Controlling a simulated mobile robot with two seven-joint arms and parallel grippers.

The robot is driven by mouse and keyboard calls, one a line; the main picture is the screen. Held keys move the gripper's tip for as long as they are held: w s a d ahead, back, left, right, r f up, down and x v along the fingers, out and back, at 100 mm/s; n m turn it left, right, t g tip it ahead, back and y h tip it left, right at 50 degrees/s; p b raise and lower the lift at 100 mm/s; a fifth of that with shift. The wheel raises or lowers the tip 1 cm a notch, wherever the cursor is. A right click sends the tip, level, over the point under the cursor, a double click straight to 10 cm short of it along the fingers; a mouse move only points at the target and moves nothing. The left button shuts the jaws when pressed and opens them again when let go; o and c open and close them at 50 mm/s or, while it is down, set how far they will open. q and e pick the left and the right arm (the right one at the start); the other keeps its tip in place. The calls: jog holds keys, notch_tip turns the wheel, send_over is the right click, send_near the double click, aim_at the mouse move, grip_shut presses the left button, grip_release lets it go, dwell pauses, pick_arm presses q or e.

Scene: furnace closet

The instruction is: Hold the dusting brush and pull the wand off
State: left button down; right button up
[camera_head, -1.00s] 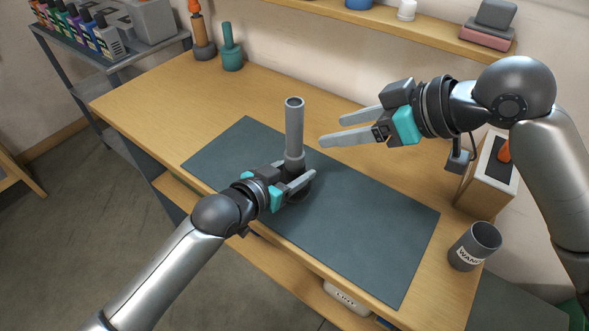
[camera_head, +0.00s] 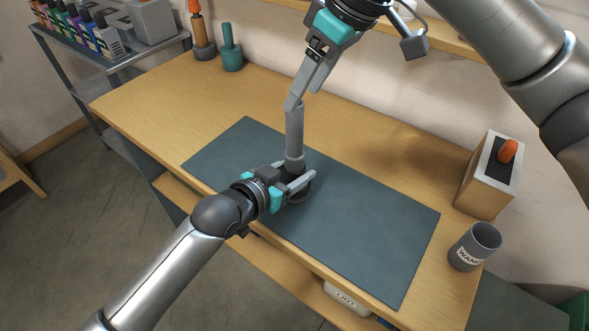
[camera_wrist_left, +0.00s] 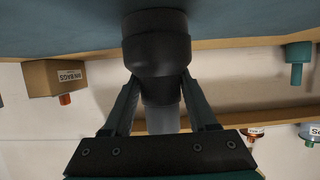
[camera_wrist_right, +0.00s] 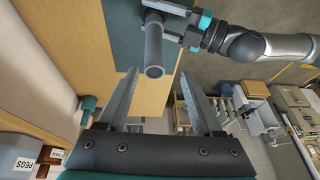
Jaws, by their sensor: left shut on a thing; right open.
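The dusting brush (camera_head: 301,194) is dark and stands on the blue-grey mat. My left gripper (camera_head: 295,182) is shut on it; the left wrist view shows the black brush (camera_wrist_left: 156,45) between the fingers. The grey tubular wand (camera_head: 294,135) rises upright from the brush; its upper end is partly covered by my right gripper in the head view. My right gripper (camera_head: 303,90) is open and points down at the wand's top. In the right wrist view the wand's open end (camera_wrist_right: 155,60) appears between the fingertips; I cannot tell whether they touch it.
The mat (camera_head: 370,235) is otherwise clear. A grey cup labelled WAND (camera_head: 473,248) and a wooden box with an orange-handled item (camera_head: 487,178) stand at the right. A teal item (camera_head: 231,50) and an orange-topped item (camera_head: 201,35) stand at the back left. A wall shelf (camera_head: 430,30) runs behind.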

pick_arm(q)
jog(key=shift+s+f, duration=0.15)
jog(key=shift+f, duration=0.2)
pick_arm(e)
jog(key=shift+h, duration=0.7)
jog(key=shift+w+a+x, duration=0.1)
jog(key=shift+w+x, duration=0.05)
jog(key=shift+x, duration=0.8)
jog(key=shift+w+a+x, duration=0.1)
jog(key=shift+w+x, duration=0.05)
jog(key=shift+x, duration=0.75)
jog(key=shift+w+a+x, duration=0.1)
jog(key=shift+w+x, duration=0.05)
jog(key=shift+x, duration=0.8)
jog(key=shift+r, duration=0.15)
jog(key=shift+c, duration=0.4)
grip_shut()
jog(key=shift+r, duration=0.2)
jog(key=shift+r, duration=1.9)
